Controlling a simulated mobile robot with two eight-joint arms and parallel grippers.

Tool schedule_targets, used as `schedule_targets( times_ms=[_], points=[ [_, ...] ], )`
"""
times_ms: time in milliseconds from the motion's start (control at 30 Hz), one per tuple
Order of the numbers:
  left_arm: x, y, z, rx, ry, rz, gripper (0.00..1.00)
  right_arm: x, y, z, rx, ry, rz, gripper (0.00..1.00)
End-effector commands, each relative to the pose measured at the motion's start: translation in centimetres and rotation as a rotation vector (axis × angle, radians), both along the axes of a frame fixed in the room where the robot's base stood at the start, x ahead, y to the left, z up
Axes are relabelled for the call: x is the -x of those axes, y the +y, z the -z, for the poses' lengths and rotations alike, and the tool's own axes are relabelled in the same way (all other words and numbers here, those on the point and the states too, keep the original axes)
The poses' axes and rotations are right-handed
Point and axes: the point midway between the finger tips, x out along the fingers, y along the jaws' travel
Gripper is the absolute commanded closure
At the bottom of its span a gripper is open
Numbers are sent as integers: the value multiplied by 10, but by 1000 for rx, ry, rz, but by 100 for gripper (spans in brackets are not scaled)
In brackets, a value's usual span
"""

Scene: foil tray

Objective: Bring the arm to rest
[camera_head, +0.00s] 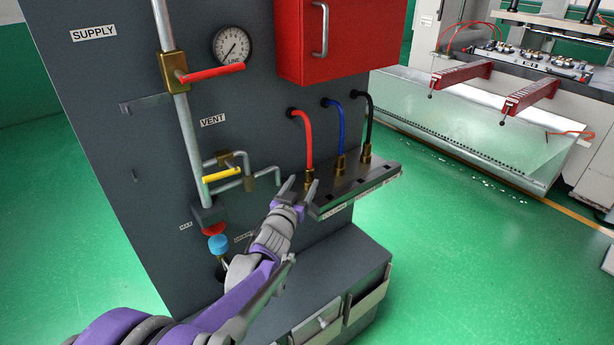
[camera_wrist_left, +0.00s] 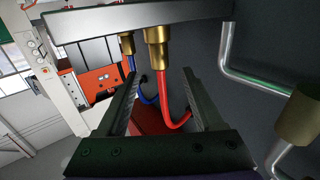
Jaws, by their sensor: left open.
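My left gripper (camera_head: 301,186) is open in front of the grey panel, its fingertips close to the brass fitting of the red hose (camera_head: 308,140). In the left wrist view the two fingers of the gripper (camera_wrist_left: 160,75) stand apart, with the red hose (camera_wrist_left: 166,100) and its brass fitting (camera_wrist_left: 157,50) showing between them. I cannot tell whether a finger touches the fitting. The blue hose (camera_head: 341,128) and the black hose (camera_head: 369,125) run down to the same shelf (camera_head: 352,190). My right gripper is not in view.
The panel carries a red-handled valve (camera_head: 212,73), a yellow-handled valve (camera_head: 222,175), a gauge (camera_head: 231,46) and a blue knob (camera_head: 218,243). A red cabinet (camera_head: 350,40) hangs above the hoses. An open bin (camera_head: 366,298) sits below. Green floor (camera_head: 480,260) is clear at right.

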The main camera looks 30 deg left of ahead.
Motion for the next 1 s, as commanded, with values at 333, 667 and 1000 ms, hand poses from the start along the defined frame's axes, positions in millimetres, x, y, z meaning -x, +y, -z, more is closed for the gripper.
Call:
schedule_targets(
  times_ms=[333,667,1000],
  points=[
    [13,-5,-1,2,11,-5,31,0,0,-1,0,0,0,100],
    [104,-68,7,75,384,-78,31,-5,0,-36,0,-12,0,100],
    [271,-169,65,122,950,110,31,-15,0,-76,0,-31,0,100]
  ],
)
